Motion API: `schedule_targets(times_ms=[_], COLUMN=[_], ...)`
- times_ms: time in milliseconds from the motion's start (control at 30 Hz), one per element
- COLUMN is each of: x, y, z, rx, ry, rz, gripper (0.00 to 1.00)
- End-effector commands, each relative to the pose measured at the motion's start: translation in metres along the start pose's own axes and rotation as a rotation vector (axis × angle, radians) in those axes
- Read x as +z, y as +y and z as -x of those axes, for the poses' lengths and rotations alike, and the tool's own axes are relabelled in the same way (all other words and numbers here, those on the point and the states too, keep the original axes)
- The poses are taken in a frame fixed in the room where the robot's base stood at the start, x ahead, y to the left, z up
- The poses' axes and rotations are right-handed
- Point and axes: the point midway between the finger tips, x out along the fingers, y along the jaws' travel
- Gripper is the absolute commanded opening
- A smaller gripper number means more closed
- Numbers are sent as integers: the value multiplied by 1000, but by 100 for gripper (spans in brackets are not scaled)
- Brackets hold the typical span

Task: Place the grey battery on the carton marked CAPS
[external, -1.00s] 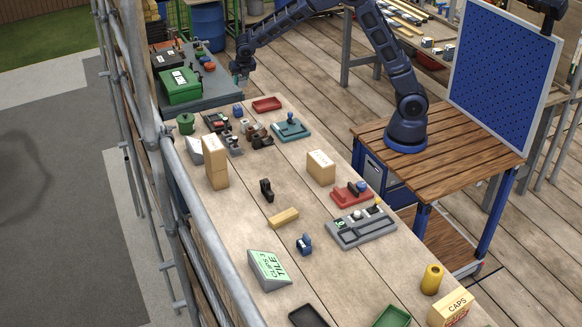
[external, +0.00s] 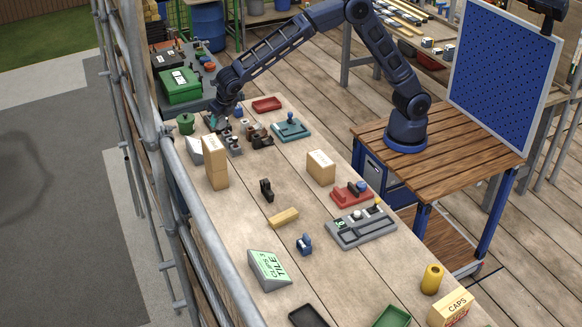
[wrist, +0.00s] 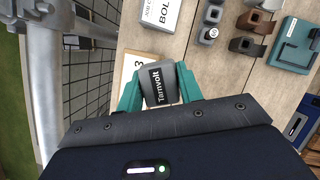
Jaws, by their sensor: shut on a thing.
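My gripper (wrist: 158,95) has teal fingers and is shut on a grey battery (wrist: 162,72) with a dark label reading "Tamvolt" in the wrist view. In the external view my gripper (external: 217,121) is at the far left of the long bench, above the cluttered end. The battery is too small to make out there.
Another carton (external: 321,168), a red holder (external: 351,194), a grey tray (external: 362,228) and a yellow cylinder (external: 432,279) stand along the bench. A scaffold rail (external: 205,215) runs along the left edge.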

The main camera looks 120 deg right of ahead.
Motion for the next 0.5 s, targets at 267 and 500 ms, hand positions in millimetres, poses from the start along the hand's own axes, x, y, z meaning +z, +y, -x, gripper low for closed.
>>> schedule_targets(times_ms=[267, 500], x=[-86, -166], y=[80, 134], z=[46, 88], rx=[55, 98], ry=[-3, -5], rz=[126, 230], gripper=[7, 7])
